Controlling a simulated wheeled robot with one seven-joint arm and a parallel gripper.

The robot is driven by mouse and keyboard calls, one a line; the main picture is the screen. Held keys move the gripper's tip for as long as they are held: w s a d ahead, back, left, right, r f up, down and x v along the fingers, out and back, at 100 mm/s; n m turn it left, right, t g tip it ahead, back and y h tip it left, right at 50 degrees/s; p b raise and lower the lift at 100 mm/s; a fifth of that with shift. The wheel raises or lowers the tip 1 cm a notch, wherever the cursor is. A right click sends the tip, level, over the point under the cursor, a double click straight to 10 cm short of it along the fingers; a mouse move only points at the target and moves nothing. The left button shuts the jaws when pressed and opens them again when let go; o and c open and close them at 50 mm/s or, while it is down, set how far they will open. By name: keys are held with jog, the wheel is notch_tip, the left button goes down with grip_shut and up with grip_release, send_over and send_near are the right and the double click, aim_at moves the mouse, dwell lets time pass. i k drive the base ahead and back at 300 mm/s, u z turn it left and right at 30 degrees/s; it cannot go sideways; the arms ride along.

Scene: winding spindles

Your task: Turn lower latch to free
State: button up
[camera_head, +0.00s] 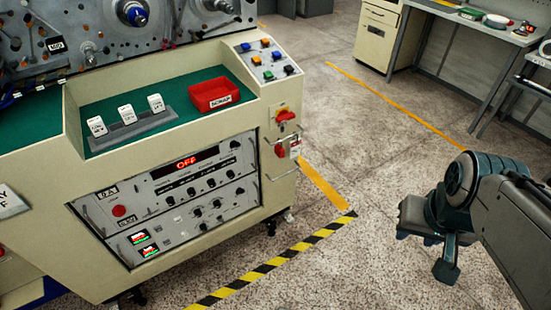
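A cream machine cabinet (33,165) stands at the left. On its right front corner is a red rotary handle (286,115) on a yellow plate. Just below it is a second red part (280,150) beside a small white label. I cannot tell which part is the lower latch, and no lettering there is readable. My gripper (430,250) hangs above the floor at the right, well apart from the cabinet. It is seen from above and partly hidden by my arm, so its finger gap is unclear. No held thing shows.
A metal bar handle (284,176) juts from the cabinet's corner. A red scrap bin (213,95) and several white labelled blocks (127,114) sit on the green top. A grey workbench (470,55) stands at the back right. The floor between cabinet and arm is clear.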

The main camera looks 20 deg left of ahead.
aim_at(239, 191)
jog(key=u, duration=0.35)
jog(key=i, duration=0.9)
jog(key=u, duration=0.75)
